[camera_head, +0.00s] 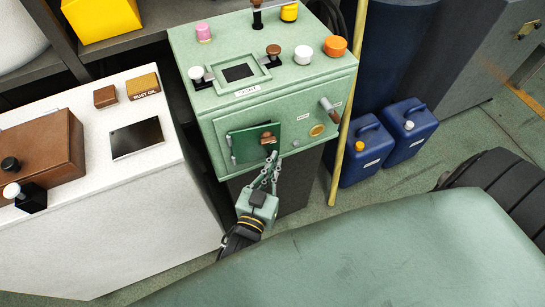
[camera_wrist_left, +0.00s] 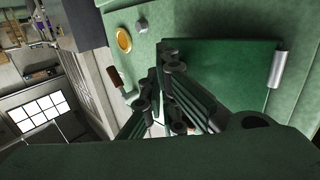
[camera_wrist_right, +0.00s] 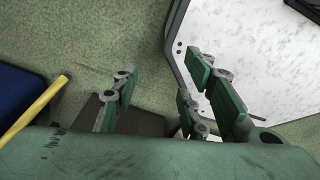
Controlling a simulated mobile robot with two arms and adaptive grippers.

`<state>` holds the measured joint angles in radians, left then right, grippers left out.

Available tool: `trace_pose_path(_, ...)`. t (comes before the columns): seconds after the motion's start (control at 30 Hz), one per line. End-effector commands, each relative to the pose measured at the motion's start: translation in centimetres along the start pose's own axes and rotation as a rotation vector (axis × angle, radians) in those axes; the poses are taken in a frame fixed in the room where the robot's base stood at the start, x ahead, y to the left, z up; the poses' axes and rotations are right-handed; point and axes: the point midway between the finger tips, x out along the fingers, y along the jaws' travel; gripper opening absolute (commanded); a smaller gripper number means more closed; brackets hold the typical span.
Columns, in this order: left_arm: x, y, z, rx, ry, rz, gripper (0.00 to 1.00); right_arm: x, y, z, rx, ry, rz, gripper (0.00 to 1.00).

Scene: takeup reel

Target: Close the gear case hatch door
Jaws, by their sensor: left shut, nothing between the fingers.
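The gear case (camera_head: 215,120) is a pale green box. Its hatch door (camera_head: 245,146) is a dark green panel on the front, with a silver hinge at its left and a brown knob (camera_head: 267,138) near its right side. It looks nearly flat to the front; I cannot tell whether it is flush. My left gripper (camera_head: 272,160) is shut and empty, its fingertips just below the knob; contact is unclear. In the left wrist view the hatch door (camera_wrist_left: 235,65) is close behind the fingers (camera_wrist_left: 160,78). My right gripper (camera_wrist_right: 162,72) is open and empty, outside the head view.
A white cabinet (camera_head: 150,185) stands left of the gear case. A yellow pole (camera_head: 346,115) and blue canisters (camera_head: 362,165) stand right. The case front also has a grey-brown handle (camera_head: 328,108) and a brass disc (camera_head: 317,130). Knobs crowd its top.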

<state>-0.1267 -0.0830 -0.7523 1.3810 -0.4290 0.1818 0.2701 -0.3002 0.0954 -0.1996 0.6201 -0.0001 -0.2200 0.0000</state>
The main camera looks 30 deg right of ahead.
Motion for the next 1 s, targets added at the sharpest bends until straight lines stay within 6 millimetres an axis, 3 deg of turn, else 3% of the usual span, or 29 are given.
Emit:
trace_pose_path(0.47,1.3,-0.2,-0.1,-0.001,0.002,0.004,0.0,0.2,-2.1,-0.4,0.009,0.005,-0.024,0.4)
trace_pose_path(1.0,1.2,-0.2,-0.2,-0.001,0.002,0.004,0.0,0.1,-1.1,-0.3,0.004,0.003,-0.013,0.4)
